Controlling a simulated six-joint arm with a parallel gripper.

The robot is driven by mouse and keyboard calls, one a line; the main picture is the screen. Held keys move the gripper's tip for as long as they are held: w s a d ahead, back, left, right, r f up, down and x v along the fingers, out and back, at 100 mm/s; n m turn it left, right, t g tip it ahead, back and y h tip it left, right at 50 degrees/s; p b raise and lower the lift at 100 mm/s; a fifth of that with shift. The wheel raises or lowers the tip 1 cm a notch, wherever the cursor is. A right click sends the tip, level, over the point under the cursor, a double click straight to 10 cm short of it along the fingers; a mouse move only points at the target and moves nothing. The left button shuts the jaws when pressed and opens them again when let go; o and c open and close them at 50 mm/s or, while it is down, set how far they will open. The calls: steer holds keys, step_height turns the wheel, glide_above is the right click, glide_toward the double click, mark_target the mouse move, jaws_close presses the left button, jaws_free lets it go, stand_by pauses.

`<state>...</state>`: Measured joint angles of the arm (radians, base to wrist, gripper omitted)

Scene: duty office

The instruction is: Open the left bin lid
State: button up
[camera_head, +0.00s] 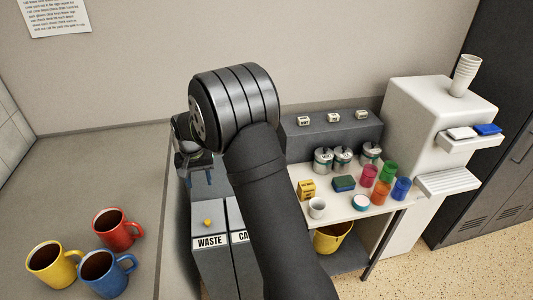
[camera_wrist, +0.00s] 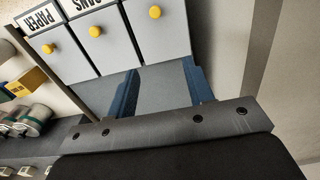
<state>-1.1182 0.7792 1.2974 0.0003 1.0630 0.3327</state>
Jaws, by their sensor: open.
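The left bin (camera_head: 210,265), labelled WASTE, stands at the left end of the bin row. Its grey lid (camera_head: 203,211) lies flat and closed, with a yellow knob (camera_head: 207,222) near the front. In the wrist view the same lid (camera_wrist: 158,40) is at the right, with its knob (camera_wrist: 155,12) near the top edge. My gripper (camera_head: 198,178) is above and behind this lid, pointing down. Its blue fingers are apart and empty in the wrist view (camera_wrist: 160,72), clear of the knob. My arm hides much of the other bins in the head view.
The wrist view shows the CANS lid (camera_wrist: 98,48) and PAPER lid (camera_wrist: 55,60), each with a yellow knob. Right of the bins, a white table (camera_head: 340,208) holds cups, tins and a sponge. Several mugs, including a red one (camera_head: 114,229), stand on the left counter (camera_head: 60,190).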

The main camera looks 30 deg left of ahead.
mark_target(207, 221)
steer(key=f+m, duration=0.3)
steer(key=f, duration=0.2)
steer(key=s+d+f+m, duration=0.1)
steer(key=f+m, duration=0.2)
steer(key=f, duration=0.2)
steer(key=s+d+f+m, duration=0.1)
steer(key=f+m, duration=0.2)
steer(key=f, duration=0.3)
steer(key=shift+s+d, duration=0.25)
steer(key=shift+r, duration=0.1)
jaws_close()
